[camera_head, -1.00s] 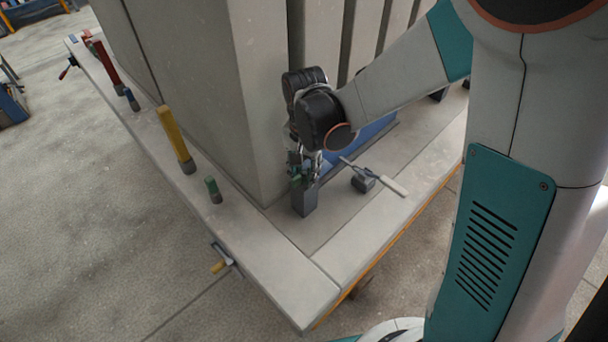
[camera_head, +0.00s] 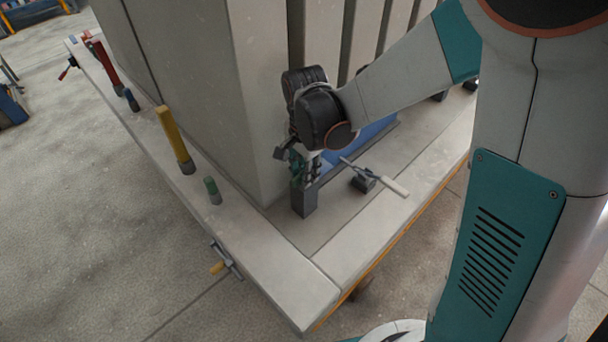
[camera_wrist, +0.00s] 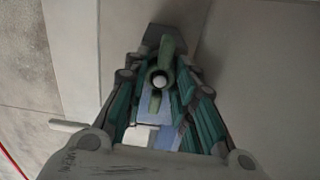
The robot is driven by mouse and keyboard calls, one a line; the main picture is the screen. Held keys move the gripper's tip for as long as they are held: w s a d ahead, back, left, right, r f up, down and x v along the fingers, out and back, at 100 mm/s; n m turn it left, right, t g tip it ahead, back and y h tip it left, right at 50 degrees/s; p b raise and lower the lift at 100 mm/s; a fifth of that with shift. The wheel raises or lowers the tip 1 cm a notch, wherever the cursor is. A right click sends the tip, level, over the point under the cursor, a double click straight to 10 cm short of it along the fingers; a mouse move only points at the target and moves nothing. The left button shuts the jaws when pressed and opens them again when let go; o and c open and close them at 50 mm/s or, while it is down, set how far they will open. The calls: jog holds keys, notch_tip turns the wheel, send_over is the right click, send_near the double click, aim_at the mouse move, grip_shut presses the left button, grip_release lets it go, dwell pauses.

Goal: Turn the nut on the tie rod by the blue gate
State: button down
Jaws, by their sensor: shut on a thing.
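The green winged nut (camera_wrist: 168,46) sits around the pale round end of the tie rod (camera_wrist: 159,81) in the wrist view. My gripper (camera_wrist: 160,88) has its green-and-grey fingers on either side of the nut and is shut on it. In the head view my gripper (camera_head: 304,172) is at the top of a dark grey block (camera_head: 305,202), by the corner of the tall concrete panel. The fingers hide most of the nut there. The blue gate (camera_head: 372,131) shows behind my wrist, partly hidden by it; blue also shows between the fingers in the wrist view (camera_wrist: 176,108).
A clamp with a pale handle (camera_head: 392,185) lies just right of the block. A yellow post (camera_head: 173,138), a short green-topped post (camera_head: 212,190) and a yellow-handled clamp (camera_head: 226,262) are along the left ledge. The tall concrete panel (camera_head: 200,90) stands close behind my gripper.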

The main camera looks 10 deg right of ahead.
jog(key=shift+m, duration=1)
jog(key=c, duration=1.2)
grip_release()
notch_tip(320, 180, up, 12)
jog(key=shift+s, duration=0.15)
jog(key=s+d+r+n+t, duration=0.1)
jog(key=s+d+n+t, duration=0.1)
jog(key=s+d+n, duration=0.1)
jog(key=s+d+r+n+t, duration=0.1)
jog(key=s+d+n+t, duration=0.1)
jog(key=s+d+n, duration=0.2)
jog(key=s+d+r+n+t, duration=0.1)
jog(key=s+d+n+t, duration=0.2)
jog(key=s+n, duration=0.3)
jog(key=shift+s+d+n+b, duration=0.15)
jog(key=shift+s+n+b, duration=0.25)
jog(key=shift+s, duration=0.15)
